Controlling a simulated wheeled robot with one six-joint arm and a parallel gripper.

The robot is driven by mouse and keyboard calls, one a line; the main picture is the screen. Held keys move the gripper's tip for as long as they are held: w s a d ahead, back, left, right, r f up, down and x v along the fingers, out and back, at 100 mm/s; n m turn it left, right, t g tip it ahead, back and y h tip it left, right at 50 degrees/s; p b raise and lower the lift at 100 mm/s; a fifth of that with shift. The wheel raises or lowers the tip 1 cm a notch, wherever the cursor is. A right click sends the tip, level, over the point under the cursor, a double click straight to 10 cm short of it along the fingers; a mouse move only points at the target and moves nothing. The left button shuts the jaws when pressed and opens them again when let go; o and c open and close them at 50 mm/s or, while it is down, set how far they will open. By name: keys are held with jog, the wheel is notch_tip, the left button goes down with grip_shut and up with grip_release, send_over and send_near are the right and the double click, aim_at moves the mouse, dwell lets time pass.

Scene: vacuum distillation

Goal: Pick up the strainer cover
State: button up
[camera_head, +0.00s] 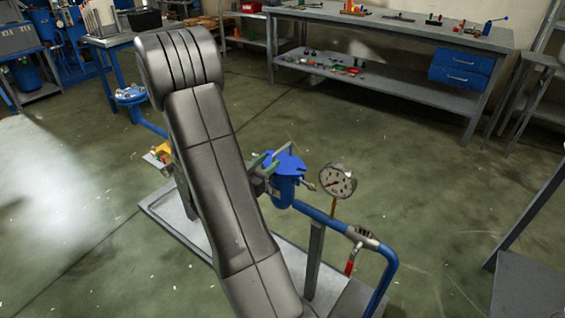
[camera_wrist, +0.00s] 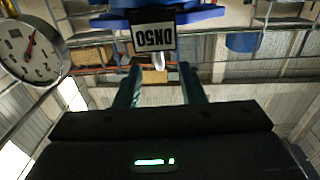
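The blue strainer (camera_head: 283,190) stands in the blue pipe line, with its flat blue cover (camera_head: 290,163) on top. My gripper (camera_head: 272,162) is at the left side of the strainer near cover height, partly hidden by my arm. In the wrist view, blue strainer parts and a DN50 label (camera_wrist: 154,38) show at the top. My two gripper fingers (camera_wrist: 160,82) stand apart there, pointing toward the strainer. No cover shows clamped between them; a small pale rounded piece appears in the gap. I cannot tell whether the fingers touch the cover.
A round pressure gauge (camera_head: 338,181) stands just right of the strainer and shows at left in the wrist view (camera_wrist: 29,50). A red-handled valve (camera_head: 351,262) is on the pipe. A grey workbench (camera_head: 400,30) stands at the back. The floor between is clear.

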aim_at(288, 145)
jog(key=x, duration=0.8)
jog(key=shift+r, duration=0.1)
grip_shut()
dwell(1.3)
